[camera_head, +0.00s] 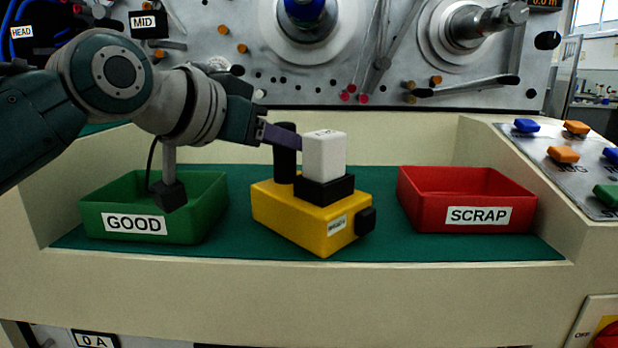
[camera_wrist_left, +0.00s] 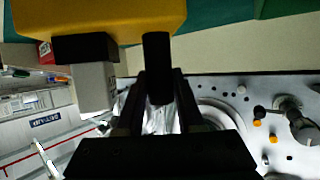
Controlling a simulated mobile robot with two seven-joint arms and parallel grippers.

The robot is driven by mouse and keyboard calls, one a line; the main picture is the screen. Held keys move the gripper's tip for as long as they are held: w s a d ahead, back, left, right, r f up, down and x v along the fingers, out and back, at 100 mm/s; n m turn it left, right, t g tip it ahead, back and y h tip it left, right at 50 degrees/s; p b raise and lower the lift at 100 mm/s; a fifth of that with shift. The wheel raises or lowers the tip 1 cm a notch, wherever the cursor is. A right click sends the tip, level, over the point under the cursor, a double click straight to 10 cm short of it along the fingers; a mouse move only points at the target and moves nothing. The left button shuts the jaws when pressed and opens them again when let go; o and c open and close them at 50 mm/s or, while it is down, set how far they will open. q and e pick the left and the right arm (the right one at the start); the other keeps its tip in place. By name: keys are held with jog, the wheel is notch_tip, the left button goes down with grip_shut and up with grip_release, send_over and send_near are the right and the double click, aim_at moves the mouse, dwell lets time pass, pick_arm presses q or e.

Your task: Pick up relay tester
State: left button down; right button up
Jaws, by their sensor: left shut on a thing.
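The relay tester (camera_head: 300,212) is a yellow box in the middle of the green mat, between the two trays. It appears to rest on the mat. A black upright post (camera_head: 285,160) stands on its top, beside a black socket (camera_head: 325,189) holding a white relay block (camera_head: 324,155). My left gripper (camera_head: 283,137) comes in from the left and is shut on the post. In the left wrist view the post (camera_wrist_left: 157,62) sits between the fingers, with the yellow box (camera_wrist_left: 110,18) beyond it. My right gripper is not seen.
A green tray (camera_head: 205,215) labelled GOOD stands left of the tester, below my left arm. A red tray (camera_head: 420,212) labelled SCRAP stands to the right. The machine panel (camera_head: 340,85) with spindles rises behind. A cream front wall (camera_head: 310,290) borders the green mat (camera_head: 375,240).

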pick_arm(q)
jog(key=shift+r, duration=0.2)
notch_tip(320, 180, up, 20)
jog(key=p, duration=0.3)
jog(key=shift+f, duration=0.15)
jog(key=shift+f+b, duration=3.75)
jog(key=shift+f, duration=5.65)
jog(key=shift+f, duration=0.65)
